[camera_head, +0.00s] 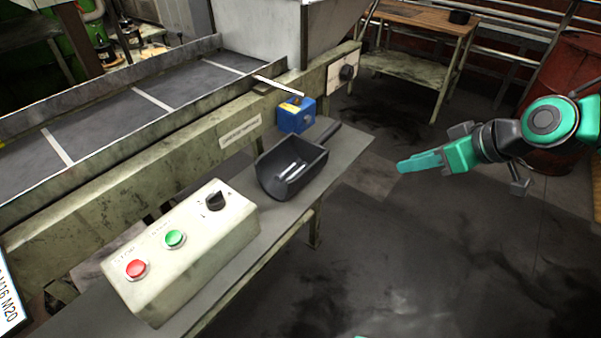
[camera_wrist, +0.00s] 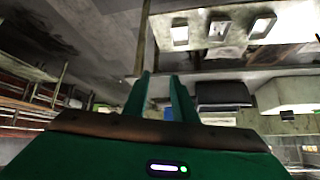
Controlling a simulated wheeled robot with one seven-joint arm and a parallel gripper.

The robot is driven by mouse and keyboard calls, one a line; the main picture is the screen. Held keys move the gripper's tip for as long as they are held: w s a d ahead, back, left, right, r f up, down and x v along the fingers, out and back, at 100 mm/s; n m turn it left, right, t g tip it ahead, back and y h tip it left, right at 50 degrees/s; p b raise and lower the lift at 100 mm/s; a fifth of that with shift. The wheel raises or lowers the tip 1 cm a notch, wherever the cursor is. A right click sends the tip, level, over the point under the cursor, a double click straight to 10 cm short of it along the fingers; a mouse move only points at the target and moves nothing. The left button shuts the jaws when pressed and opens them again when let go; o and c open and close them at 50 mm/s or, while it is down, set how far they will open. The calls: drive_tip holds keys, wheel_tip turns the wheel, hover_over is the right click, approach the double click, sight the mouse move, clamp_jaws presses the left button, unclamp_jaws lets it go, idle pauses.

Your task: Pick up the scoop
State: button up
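The dark grey scoop (camera_head: 268,177) lies on the narrow grey shelf along the conveyor in the head view. Its open bowl faces up and toward the camera, and its handle points to the upper right. Two light streaks show inside the bowl; I cannot tell whether they are objects or glints. My gripper (camera_head: 402,166) is in the air to the right of the scoop, clear of it, with its fingers pointing left. In the wrist view my gripper (camera_wrist: 163,88) has its two green fingers apart with nothing held between them. The scoop (camera_wrist: 222,96) appears there as a dark shape right of the fingers.
A blue box (camera_head: 290,116) sits just behind the scoop, by the conveyor's side. A control box (camera_head: 190,250) with red and green buttons and a black knob stands in front of it on the shelf (camera_head: 345,150). A wooden table (camera_head: 420,18) stands behind. Floor right of the shelf is open.

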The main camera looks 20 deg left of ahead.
sight(310, 141)
drive_tip(key=s+a+r+n+y, duration=0.1)
drive_tip(key=a+r+n+y, duration=0.1)
drive_tip(key=a, duration=0.6)
drive_tip(key=a+r+n+y, duration=0.1)
drive_tip(key=a+n+y, duration=0.15)
drive_tip(key=a, duration=0.45)
drive_tip(key=shift+m, duration=0.25)
drive_tip(key=shift+x, duration=5.3)
drive_tip(key=shift+c, duration=0.6)
drive_tip(key=shift+r, duration=0.1)
clamp_jaws()
drive_tip(key=shift+a, duration=0.1)
